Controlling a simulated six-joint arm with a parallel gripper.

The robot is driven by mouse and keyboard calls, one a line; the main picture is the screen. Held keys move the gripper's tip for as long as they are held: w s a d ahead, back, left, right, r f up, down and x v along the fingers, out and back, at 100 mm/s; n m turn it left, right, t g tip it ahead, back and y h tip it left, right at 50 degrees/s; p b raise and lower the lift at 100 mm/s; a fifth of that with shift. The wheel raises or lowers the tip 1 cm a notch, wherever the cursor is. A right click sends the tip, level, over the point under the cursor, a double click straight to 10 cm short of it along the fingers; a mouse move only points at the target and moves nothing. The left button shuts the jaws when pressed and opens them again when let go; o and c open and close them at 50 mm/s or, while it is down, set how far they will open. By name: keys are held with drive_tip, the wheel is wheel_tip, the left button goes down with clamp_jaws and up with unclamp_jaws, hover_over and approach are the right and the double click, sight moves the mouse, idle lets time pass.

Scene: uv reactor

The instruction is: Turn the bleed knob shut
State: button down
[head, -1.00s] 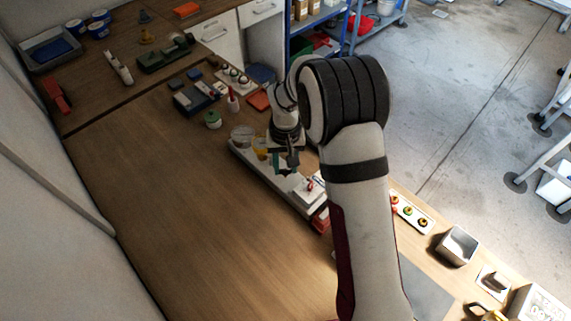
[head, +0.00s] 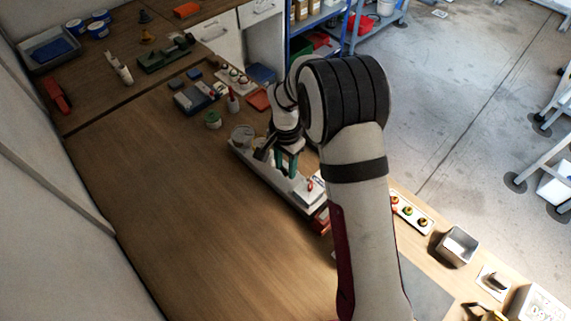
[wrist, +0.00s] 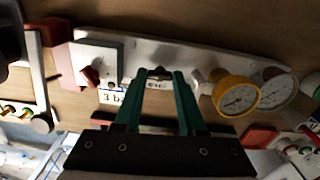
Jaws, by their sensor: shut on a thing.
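The white panel (head: 262,170) lies on the wooden bench in the head view, and the same panel (wrist: 210,50) spans the top of the wrist view. My gripper (wrist: 160,74) has its green fingers closed on a small dark knob (wrist: 159,72), the bleed knob, at the panel's middle; a small label lies just below it. The fingertips cover most of the knob, so its angle cannot be read. In the head view my gripper (head: 286,172) points down at the panel, and the knob is hidden.
A yellow-rimmed gauge (wrist: 236,96) and a grey gauge (wrist: 279,91) sit right of the fingers in the wrist view. A white box with a red handle (wrist: 90,76) sits left. The bench (head: 160,200) left of the panel is clear.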

sight(286, 170)
drive_tip(key=shift+m, duration=0.5)
drive_tip(key=shift+c, duration=2.4)
unclamp_jaws()
wheel_tip(286, 170, up, 16)
drive_tip(key=shift+f, duration=0.1)
